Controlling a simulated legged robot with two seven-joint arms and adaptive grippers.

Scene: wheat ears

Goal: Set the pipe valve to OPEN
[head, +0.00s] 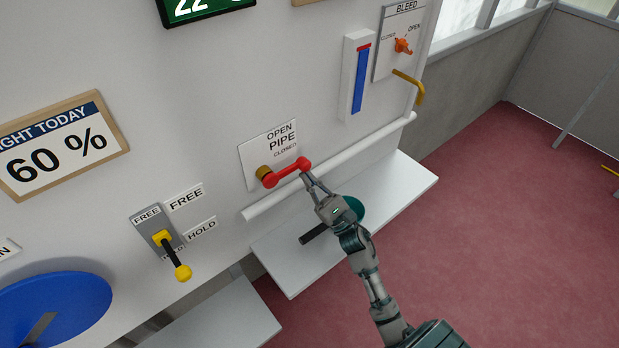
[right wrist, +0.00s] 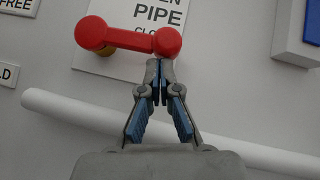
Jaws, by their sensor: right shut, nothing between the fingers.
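The pipe valve has a red lever (head: 286,173) on a brass stem (head: 264,171), in front of a white plate (head: 254,152) marked OPEN at the top, PIPE, and CLOSED at the lower right. The lever points right from the stem, toward the CLOSED word. In the right wrist view the lever (right wrist: 128,39) also lies across, its right knob over part of CLOSED. My right gripper (head: 306,178) is shut and empty, its tips at or just below the right knob; I cannot tell whether they touch. My left gripper is not in view.
A white pipe rail (head: 358,153) runs below the plate, close behind my right gripper. A white shelf (head: 405,187) juts out underneath. A FREE/HOLD lever (head: 176,258) is at lower left, and an orange BLEED valve (head: 403,46) at upper right.

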